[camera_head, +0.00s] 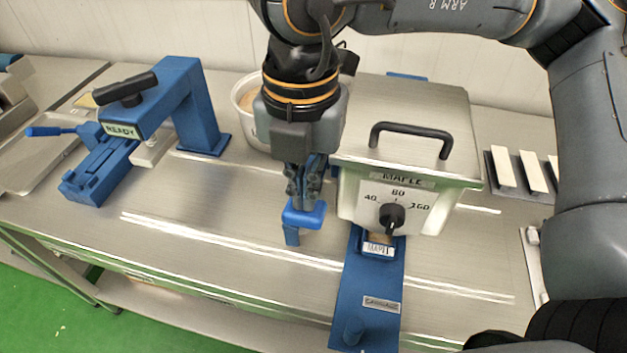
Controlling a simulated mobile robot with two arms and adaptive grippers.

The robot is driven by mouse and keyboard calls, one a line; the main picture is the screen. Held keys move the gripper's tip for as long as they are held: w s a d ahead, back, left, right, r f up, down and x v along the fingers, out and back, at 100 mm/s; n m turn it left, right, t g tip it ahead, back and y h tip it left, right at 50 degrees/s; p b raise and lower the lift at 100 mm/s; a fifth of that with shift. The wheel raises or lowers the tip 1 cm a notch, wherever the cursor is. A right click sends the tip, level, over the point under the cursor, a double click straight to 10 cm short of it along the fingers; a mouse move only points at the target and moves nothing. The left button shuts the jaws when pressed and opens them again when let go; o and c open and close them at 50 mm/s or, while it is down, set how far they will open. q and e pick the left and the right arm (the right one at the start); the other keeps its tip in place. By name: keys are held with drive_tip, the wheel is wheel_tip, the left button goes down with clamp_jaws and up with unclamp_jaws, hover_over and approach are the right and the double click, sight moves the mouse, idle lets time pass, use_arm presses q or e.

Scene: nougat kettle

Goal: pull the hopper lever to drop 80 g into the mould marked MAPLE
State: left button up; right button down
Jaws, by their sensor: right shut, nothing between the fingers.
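The steel hopper (408,130) has a black top handle, a MAPLE plate and a dial marked 40, 80 and 160. I cannot tell clearly where its black knob (392,217) points. A mould (379,237) with a MAPLE label sits below the hopper front in a blue slide (364,300); its inside is mostly hidden. A blue piece (305,217), apparently the lever, stands left of the hopper. My right gripper (304,205) is shut and empty directly at the top of this piece; I cannot tell whether they touch. My left gripper is not in view.
A blue press (190,105) with a READY label stands at the left, beside a metal tray (40,150). A pale round pot (247,100) is partly behind my right gripper. Pale bars (518,170) lie on a dark rack at the right. The table's front middle is clear.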

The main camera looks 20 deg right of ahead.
drive_tip(key=shift+r+p, duration=0.9)
drive_tip(key=shift+r, duration=1.45)
